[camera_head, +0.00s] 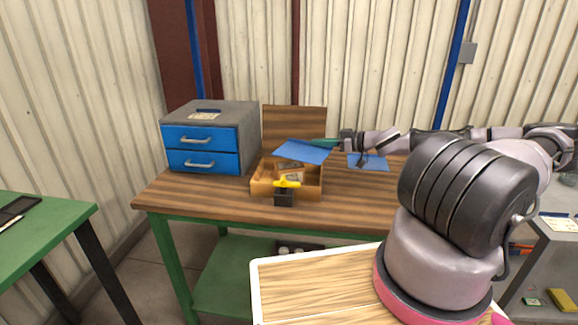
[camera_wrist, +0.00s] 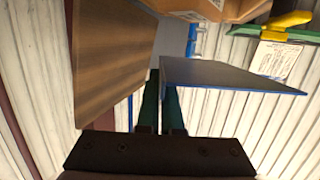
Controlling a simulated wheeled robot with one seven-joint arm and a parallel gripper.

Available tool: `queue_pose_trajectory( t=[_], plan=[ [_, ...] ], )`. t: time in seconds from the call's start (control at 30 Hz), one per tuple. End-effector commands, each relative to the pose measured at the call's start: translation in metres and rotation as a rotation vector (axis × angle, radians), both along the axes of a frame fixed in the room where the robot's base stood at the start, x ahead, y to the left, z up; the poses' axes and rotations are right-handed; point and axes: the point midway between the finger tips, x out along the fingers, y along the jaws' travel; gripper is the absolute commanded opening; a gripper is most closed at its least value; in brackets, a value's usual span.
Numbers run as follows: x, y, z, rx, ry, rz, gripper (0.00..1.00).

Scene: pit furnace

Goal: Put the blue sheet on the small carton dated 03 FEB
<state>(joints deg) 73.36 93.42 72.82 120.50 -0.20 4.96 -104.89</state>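A blue sheet (camera_head: 301,151) is tilted in the air above an open wooden box (camera_head: 262,188) on the workbench. My gripper (camera_head: 325,143) has dark green fingers, closed on the sheet's edge from the right in the head view. In the wrist view the sheet (camera_wrist: 230,76) extends to the right from between the fingers (camera_wrist: 160,85). A small brown carton (camera_head: 292,176) with a pale label lies in the box, partly under the sheet. Its date is too small to read. A second flat blue piece (camera_head: 368,162) lies on the bench to the right.
A wooden board (camera_head: 295,122) stands upright behind the box; it is close to my fingers in the wrist view (camera_wrist: 112,60). A grey cabinet with blue drawers (camera_head: 210,138) stands left. The bench's front left is clear.

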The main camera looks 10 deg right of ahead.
Motion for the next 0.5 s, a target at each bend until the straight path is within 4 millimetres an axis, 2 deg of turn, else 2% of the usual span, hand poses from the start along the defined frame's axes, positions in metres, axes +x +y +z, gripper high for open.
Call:
queue_pose_trajectory(
  t=[0.3,0.5],
  plan=[
    [0.03,0.025,0.021,-0.002,-0.005,-0.048,0.0],
    [0.039,0.033,0.031,0.006,-0.003,-0.064,0.0]
  ],
)
